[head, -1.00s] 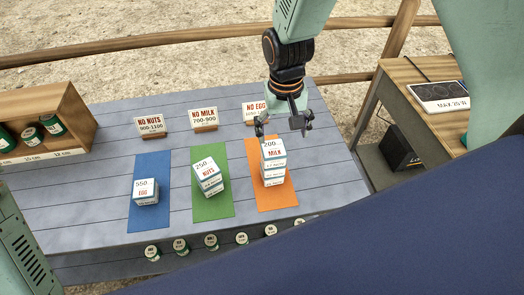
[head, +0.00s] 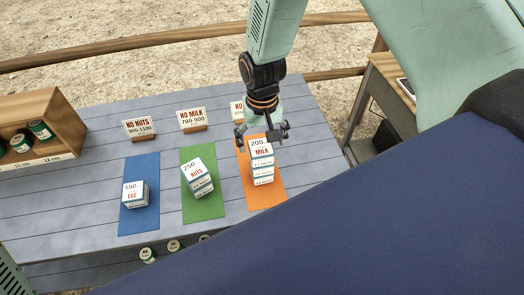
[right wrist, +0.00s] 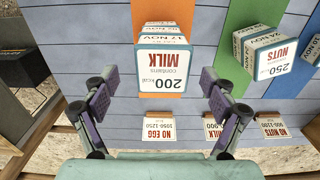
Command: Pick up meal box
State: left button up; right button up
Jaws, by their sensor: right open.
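A stack of white meal boxes with teal edges, the top one labelled 200 MILK (head: 262,150), stands on the orange mat (head: 268,198). A 250 NUTS box stack (head: 197,176) stands on the green mat (head: 204,207). A 550 EGG box (head: 135,194) stands on the blue mat (head: 139,222). My right gripper (head: 262,137) is open at the far side of the MILK stack. In the right wrist view the MILK box (right wrist: 163,70) is ahead of and between the spread fingers (right wrist: 160,100), apart from them. My left gripper is out of view.
Cards reading NO NUTS (head: 139,127) and NO MILK (head: 192,118) stand behind the mats; a third is partly hidden by my right gripper. A wooden shelf (head: 62,115) with cans is at left.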

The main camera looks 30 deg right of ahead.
jog(key=shift+a+f, duration=0.2)
jog(key=shift+f, duration=0.3)
jog(key=shift+a+f, duration=0.15)
jog(key=shift+f, duration=0.3)
jog(key=shift+w+f, duration=0.15)
jog(key=shift+f, duration=0.05)
jog(key=shift+d+f, duration=0.1)
jog(key=shift+d, duration=0.2)
jog(key=shift+c, duration=1.2)
jog(key=shift+a, duration=0.2)
jog(key=c, duration=0.3)
jog(key=shift+c, duration=1.4)
jog(key=shift+d, duration=0.15)
jog(key=c, duration=0.3)
jog(key=shift+c, duration=1.3)
